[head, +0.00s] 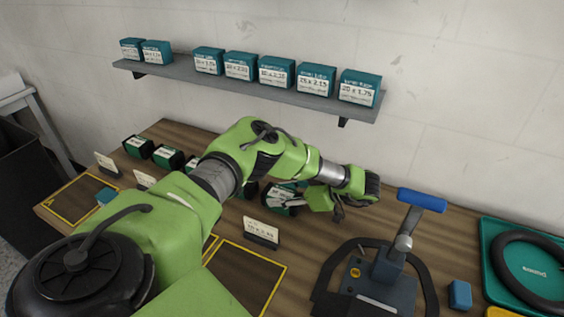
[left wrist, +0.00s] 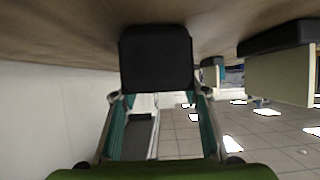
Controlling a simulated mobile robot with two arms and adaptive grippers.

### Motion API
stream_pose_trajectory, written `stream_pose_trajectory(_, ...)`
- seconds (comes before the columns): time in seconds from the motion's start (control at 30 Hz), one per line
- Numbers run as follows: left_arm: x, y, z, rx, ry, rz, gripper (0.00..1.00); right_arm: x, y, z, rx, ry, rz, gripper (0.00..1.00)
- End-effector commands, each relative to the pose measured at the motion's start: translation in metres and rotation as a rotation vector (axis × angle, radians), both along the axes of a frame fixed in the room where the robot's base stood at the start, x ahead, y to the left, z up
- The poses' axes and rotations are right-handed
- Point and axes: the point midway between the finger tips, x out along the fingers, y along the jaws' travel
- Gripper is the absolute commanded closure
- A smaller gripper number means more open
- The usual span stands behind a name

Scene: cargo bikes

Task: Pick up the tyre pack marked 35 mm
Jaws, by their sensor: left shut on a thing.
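A row of black tyre packs (head: 138,146) with green and white labels stands along the back of the wooden table; my arm hides some of them. My left gripper (head: 290,203) reaches in from the right side of the pack at the row's right end and is shut on this tyre pack (head: 283,190). Its label is too small and too covered to read, so I cannot tell whether it says 35 mm. In the left wrist view the black pack (left wrist: 156,58) sits between the fingertips. My right gripper is not in view.
A wall shelf (head: 240,86) with several teal boxes (head: 276,71) hangs behind. White cards (head: 261,230) stand in front of the row. A dark stand with a blue handle (head: 422,200), a blue block (head: 460,294) and a green tray (head: 495,250) with a tyre are at right.

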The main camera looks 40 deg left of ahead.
Motion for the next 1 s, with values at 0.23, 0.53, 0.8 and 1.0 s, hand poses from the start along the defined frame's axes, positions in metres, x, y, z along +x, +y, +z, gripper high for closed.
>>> stream_pose_trajectory(0.23,0.001,0.001,0.022,0.001,-0.004,0.001,0.94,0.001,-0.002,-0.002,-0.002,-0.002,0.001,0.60)
stream_pose_trajectory(0.53,-0.020,0.002,0.060,0.001,-0.004,-0.002,0.94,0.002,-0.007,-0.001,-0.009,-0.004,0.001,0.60)
stream_pose_trajectory(0.8,-0.055,0.003,0.096,0.002,-0.002,-0.002,0.94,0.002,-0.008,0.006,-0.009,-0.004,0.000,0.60)
stream_pose_trajectory(1.0,-0.086,0.005,0.108,0.001,-0.001,-0.003,0.94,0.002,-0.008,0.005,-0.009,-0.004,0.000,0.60)
